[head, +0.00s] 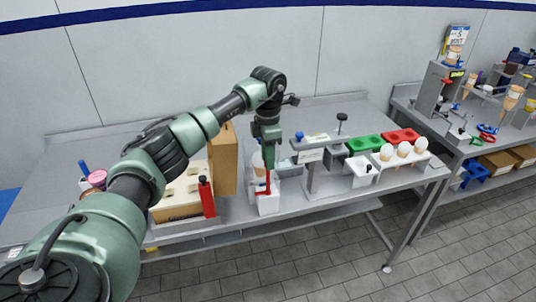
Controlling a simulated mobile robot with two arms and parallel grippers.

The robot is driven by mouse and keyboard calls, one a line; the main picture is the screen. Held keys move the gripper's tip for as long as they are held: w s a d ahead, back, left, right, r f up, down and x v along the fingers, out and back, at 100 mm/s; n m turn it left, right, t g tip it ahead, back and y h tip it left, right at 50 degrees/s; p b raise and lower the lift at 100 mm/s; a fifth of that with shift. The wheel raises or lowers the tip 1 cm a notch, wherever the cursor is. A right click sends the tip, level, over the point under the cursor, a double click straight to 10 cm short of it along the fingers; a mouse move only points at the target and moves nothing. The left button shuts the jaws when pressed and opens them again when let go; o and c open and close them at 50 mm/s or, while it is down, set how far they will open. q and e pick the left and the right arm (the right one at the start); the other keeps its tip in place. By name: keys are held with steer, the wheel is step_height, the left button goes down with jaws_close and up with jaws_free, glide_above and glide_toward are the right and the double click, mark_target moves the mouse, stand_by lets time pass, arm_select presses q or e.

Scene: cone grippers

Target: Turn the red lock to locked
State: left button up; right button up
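My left arm reaches in from the lower left and its gripper (268,162) points down over the table. A slim upright red piece (267,186) stands right under the gripper, at a small white box (268,204); it may be the red lock. I cannot tell whether the fingers touch it or whether they are open or shut. A second red piece, an upright block with a black knob (207,198), stands to the left, at the front of the wooden box. No lock marking is readable. My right gripper is not in view.
A grey stand (312,178), green tray (362,143), red tray (400,135) and white rack with egg-like pieces (408,160) stand right. Bare table shows behind the gripper.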

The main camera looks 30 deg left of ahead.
arm_select(q)
steer(key=shift+f, duration=0.1)
jaws_close()
steer(key=shift+m, duration=0.4)
steer(key=m+b, duration=0.1)
steer(key=m, duration=0.1)
steer(key=shift+m, duration=0.3)
steer(key=m+b, duration=0.1)
steer(key=m, duration=0.2)
steer(key=shift+m, duration=0.4)
steer(key=m+b, duration=0.1)
steer(key=m, duration=0.4)
steer(key=shift+w, duration=0.1)
steer(key=m, duration=0.5)
steer(key=shift+m, duration=0.4)
